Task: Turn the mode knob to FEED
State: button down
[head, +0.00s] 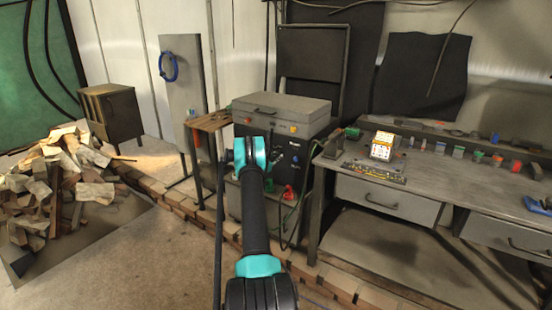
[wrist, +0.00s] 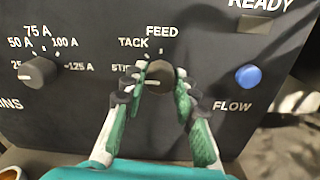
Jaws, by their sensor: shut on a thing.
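The dark mode knob (wrist: 160,74) is in the middle of the wrist view, on a black panel (wrist: 90,100). FEED is printed above it, TACK at its upper left and a partly hidden label starting "STI" at its left. A short pale mark on the knob lies toward its left side; its exact pointing is hard to tell. My gripper (wrist: 160,90) has one finger on each side of the knob and is shut on it. In the head view my gripper (head: 255,158) is at the front of the grey machine (head: 233,197) and hides the knob.
An ampere knob (wrist: 40,73) is left of the mode knob. A blue button (wrist: 248,77) marked FLOW is to the right. In the head view a workbench (head: 345,235) stands right of the machine and a woodpile (head: 60,180) lies far left.

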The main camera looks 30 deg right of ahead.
jog(key=m, duration=0.9)
jog(key=shift+a+m, duration=0.1)
jog(key=shift+m, duration=0.2)
jog(key=m, duration=0.4)
jog(key=shift+m, duration=0.3)
jog(key=shift+m+g+h, duration=0.3)
jog(key=shift+m, duration=1.6)
jog(key=c, duration=1.2)
grip_release()
